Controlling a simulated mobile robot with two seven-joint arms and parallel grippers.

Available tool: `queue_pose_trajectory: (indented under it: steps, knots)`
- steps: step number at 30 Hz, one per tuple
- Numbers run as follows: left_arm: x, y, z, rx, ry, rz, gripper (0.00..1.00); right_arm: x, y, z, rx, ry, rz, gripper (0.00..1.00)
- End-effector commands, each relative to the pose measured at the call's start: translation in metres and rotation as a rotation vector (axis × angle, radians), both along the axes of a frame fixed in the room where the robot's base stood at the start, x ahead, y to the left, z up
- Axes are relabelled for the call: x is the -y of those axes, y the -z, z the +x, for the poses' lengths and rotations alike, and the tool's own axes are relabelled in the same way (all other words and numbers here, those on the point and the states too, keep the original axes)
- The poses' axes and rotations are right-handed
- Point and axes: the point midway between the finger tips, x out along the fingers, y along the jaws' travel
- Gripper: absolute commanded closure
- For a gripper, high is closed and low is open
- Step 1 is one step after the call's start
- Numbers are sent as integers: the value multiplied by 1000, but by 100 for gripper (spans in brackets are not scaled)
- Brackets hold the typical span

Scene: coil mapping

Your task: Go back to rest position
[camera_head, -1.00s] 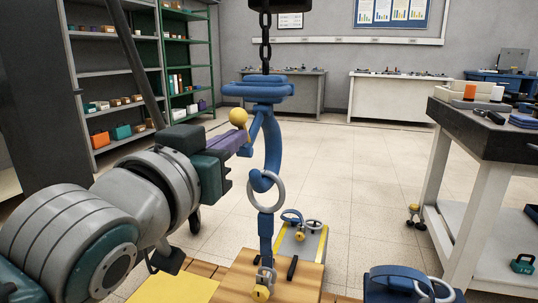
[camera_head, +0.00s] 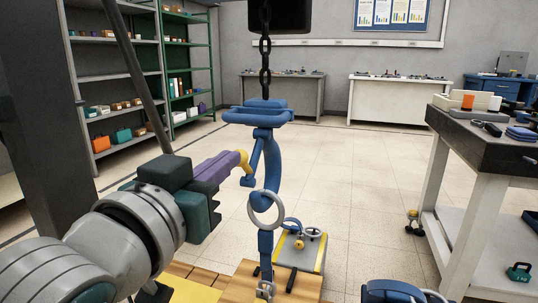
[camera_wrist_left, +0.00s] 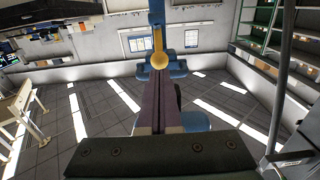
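My left gripper (camera_head: 232,163) reaches in from the left with its purple fingers close together. Its fingertips are beside a blue hook (camera_head: 272,165) that hangs from a chain (camera_head: 265,55). A yellow knob (camera_head: 243,161) on the hook's side is right at the fingertips; I cannot tell whether they touch it. In the left wrist view the fingers (camera_wrist_left: 158,80) lie side by side, with the yellow knob (camera_wrist_left: 160,61) just beyond their tips. A grey ring (camera_head: 266,208) hangs on the hook, with a blue link (camera_head: 265,248) below it. My right gripper is not in view.
A wooden surface (camera_head: 240,290) is below the hook, with a grey and yellow plate (camera_head: 305,255) behind it. A dark-topped workbench (camera_head: 480,140) stands at the right. Shelves (camera_head: 115,75) stand at the left. Much of the floor beyond is clear.

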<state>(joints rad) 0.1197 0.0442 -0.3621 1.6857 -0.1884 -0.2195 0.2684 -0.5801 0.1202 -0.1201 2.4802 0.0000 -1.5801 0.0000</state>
Motion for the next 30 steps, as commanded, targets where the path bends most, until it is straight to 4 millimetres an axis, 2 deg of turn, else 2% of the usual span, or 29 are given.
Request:
queue_pose_trajectory:
  steps: [12, 24, 26, 29, 30]
  knots:
    - [-13, 11, -40, -1, 0, 1, 100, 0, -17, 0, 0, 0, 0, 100]
    - [-15, 12, -45, -3, -2, 2, 100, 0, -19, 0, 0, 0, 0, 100]
    - [-18, 7, -46, -21, -11, 6, 100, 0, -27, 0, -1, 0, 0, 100]
    - [-29, -7, -54, -108, -46, 29, 100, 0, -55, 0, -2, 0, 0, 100]
    - [-36, -14, -60, -164, -65, 44, 100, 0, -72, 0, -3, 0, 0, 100]
